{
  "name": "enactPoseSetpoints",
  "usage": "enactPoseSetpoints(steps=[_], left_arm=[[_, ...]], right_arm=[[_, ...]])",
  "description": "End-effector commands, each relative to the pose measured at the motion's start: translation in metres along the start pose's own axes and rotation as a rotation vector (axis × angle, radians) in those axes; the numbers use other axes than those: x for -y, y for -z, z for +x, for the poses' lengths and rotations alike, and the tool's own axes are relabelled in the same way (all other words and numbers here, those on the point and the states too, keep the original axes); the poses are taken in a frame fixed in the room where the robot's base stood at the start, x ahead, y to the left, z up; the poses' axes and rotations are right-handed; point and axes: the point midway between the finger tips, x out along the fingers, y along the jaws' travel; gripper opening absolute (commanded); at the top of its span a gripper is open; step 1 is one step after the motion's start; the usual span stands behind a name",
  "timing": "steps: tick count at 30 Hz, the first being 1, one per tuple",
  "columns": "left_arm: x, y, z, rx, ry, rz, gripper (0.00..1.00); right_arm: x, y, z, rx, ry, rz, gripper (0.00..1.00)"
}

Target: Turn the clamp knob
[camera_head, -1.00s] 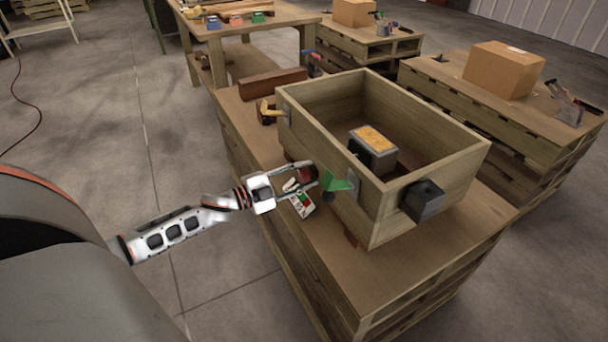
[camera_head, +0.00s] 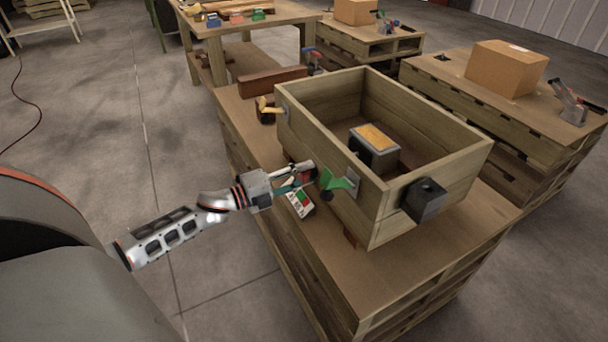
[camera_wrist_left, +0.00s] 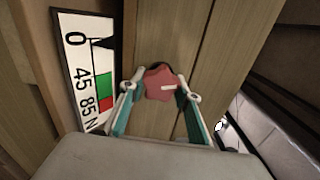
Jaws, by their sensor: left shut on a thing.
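The clamp knob (camera_wrist_left: 160,86) is a red, star-shaped knob with a pale mark on its face, against the wooden side wall of the open crate (camera_head: 425,150). My left gripper (camera_wrist_left: 160,90) is shut on the knob, one finger on each side of it in the wrist view. In the head view my left gripper (camera_head: 304,174) reaches the crate's near left side and mostly hides the knob. A white gauge plate (camera_wrist_left: 88,72) marked 0, 45, 85 N with green and red bands is beside the gripper; it also shows in the head view (camera_head: 299,204). My right gripper is out of view.
A green lever (camera_head: 340,182) stands close to the right of my gripper. A dark metal block (camera_head: 423,200) is on the crate's front wall. A grey block with a yellow top (camera_head: 375,138) sits inside the crate. A yellow-handled tool (camera_head: 266,106) lies behind.

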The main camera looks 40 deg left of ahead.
Motion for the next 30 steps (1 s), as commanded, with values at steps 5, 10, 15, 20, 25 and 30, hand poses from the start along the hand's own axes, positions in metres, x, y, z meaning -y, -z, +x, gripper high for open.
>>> enactPoseSetpoints(steps=[5, 10, 15, 20, 25, 30], left_arm=[[-0.0009, -0.0001, -0.0003, 0.001, -0.001, 0.009, 0.11], [-0.0007, -0.0002, -0.0003, 0.001, -0.001, 0.009, 0.11], [-0.0007, -0.0003, -0.0003, 0.001, -0.001, 0.008, 0.48], [-0.0005, -0.0002, -0.0002, 0.001, -0.001, 0.008, 0.50], [-0.0003, -0.0001, -0.0003, 0.000, 0.000, 0.008, 0.50], [-0.0012, 0.0000, -0.0097, 0.001, -0.002, 0.007, 0.50]], right_arm=[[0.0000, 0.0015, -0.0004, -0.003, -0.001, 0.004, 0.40], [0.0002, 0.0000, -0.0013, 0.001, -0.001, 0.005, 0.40], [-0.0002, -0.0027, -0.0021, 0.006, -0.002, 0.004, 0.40], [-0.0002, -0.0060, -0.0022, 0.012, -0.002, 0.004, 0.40], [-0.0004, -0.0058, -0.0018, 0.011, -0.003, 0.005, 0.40], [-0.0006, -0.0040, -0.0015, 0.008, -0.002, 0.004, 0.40]])
